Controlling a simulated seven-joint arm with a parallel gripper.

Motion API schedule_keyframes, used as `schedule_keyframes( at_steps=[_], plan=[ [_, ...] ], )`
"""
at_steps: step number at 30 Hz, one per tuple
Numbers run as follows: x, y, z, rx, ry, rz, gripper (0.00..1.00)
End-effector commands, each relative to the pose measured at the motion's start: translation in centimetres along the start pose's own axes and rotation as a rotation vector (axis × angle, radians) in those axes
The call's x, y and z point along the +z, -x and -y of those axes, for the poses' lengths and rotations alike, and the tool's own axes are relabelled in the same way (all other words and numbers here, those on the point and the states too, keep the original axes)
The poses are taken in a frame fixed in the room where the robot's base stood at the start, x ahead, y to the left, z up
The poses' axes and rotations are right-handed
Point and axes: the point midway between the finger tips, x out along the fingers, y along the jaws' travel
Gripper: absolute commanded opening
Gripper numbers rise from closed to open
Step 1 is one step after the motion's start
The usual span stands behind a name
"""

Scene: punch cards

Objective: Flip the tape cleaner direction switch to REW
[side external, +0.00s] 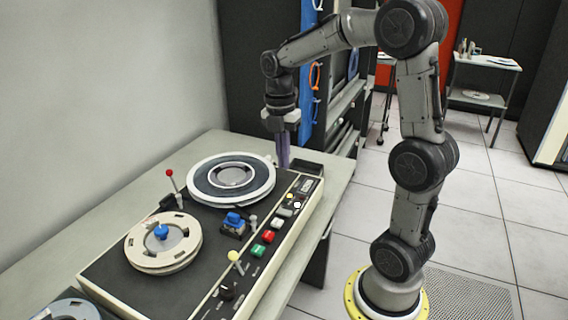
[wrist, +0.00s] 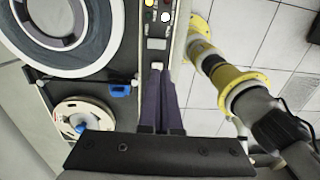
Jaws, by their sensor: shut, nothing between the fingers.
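The tape cleaner (side external: 150,255) is a dark-topped console with a cream front edge on the table. A row of buttons, lamps and knobs runs along its front panel. The labels are too small to read, so I cannot tell which control is the direction switch or its position. A yellow-knobbed lever (side external: 234,256) stands near the panel's nearer part. My gripper (side external: 284,164) is shut and empty, pointing down near the console's far end. In the wrist view my gripper's closed fingers (wrist: 160,72) overlap a small pale control on the panel; contact cannot be told.
A large reel (side external: 232,180) and a smaller cream reel (side external: 162,244) sit on the console. A red-knobbed lever (side external: 170,174) rises behind them, and a blue part (side external: 233,222) sits between reels and panel. A dark rack stands behind my arm.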

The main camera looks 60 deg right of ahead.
Motion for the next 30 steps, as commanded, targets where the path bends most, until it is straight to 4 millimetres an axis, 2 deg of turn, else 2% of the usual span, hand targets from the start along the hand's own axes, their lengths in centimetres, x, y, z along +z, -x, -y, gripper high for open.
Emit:
schedule_keyframes(
  at_steps=[7, 20, 26, 30],
  plan=[
    [0.4, 0.1, 0.9, 0.002, -0.003, 0.005, 0.0],
    [0.4, -0.1, 1.0, 0.0, -0.002, 0.005, 0.0],
    [0.4, -2.5, 1.1, -0.004, -0.002, 0.003, 0.0],
    [0.4, -5.2, 1.1, -0.005, -0.002, 0.002, 0.0]
  ],
)
